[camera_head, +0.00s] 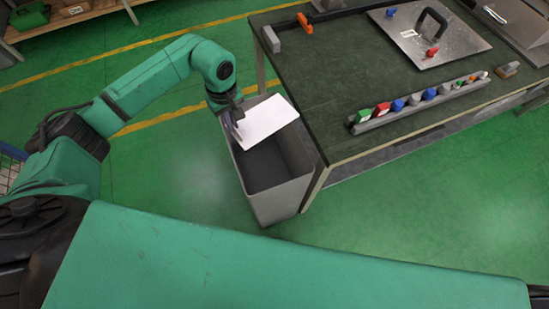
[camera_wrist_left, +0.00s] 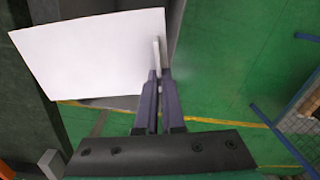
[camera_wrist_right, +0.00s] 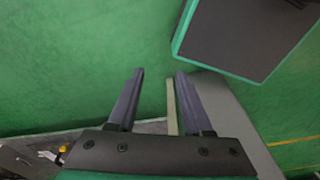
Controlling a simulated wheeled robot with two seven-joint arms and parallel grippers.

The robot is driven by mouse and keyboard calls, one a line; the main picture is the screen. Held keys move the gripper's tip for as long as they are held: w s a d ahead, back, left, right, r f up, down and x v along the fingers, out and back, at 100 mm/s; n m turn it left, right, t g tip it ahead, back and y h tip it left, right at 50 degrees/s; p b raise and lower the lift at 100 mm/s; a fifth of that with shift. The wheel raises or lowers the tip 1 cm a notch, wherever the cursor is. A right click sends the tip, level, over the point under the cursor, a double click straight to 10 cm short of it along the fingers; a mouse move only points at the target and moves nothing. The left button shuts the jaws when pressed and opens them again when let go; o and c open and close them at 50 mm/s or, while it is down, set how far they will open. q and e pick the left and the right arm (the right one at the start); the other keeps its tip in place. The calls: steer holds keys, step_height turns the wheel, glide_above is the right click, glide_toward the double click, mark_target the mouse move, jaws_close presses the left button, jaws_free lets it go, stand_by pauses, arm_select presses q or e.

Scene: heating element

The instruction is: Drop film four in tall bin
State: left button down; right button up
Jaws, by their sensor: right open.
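A white sheet of film (camera_head: 266,120) is over the far part of the open top of the tall grey bin (camera_head: 278,203). My left gripper (camera_head: 234,128) is at the sheet's left edge. In the left wrist view its fingers (camera_wrist_left: 157,85) are close together on the edge of the film (camera_wrist_left: 90,52), which spreads out to the left. The bin's inside looks empty where I can see it; the film hides part of it. My right gripper (camera_wrist_right: 156,95) shows only in the right wrist view, open and empty, over green floor.
A workbench (camera_head: 335,90) with a dark green top stands right beside the bin. It carries a metal plate (camera_head: 425,45) with a black handle and a rail of several coloured blocks (camera_head: 410,102). A wooden shelf (camera_head: 75,20) is at the upper left. The floor left of the bin is clear.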

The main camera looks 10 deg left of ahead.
arm_select(q)
steer(key=shift+w+f, duration=0.25)
steer(key=shift+w, duration=0.25)
steer(key=shift+s+f+b, duration=0.2)
steer(key=shift+b, duration=0.1)
steer(key=f+b, duration=0.1)
steer(key=f, duration=0.1)
steer(key=s+f+b, duration=0.1)
steer(key=f, duration=0.1)
steer(key=shift+s+f, duration=0.1)
steer(key=shift+f, duration=0.25)
steer(key=c, duration=1)
jaws_free()
steer(key=shift+s+r, duration=0.15)
steer(key=shift+s, duration=0.05)
steer(key=shift+o, duration=0.2)
step_height(320, 180, up, 14)
steer(key=r+b, duration=0.1)
steer(key=b, duration=0.3)
glide_above(233, 133)
steer(key=shift+f, duration=0.3)
arm_select(e)
step_height(233, 133, down, 6)
steer(key=s, duration=0.1)
steer(key=shift+s+d, duration=0.15)
steer(key=shift+s, duration=0.2)
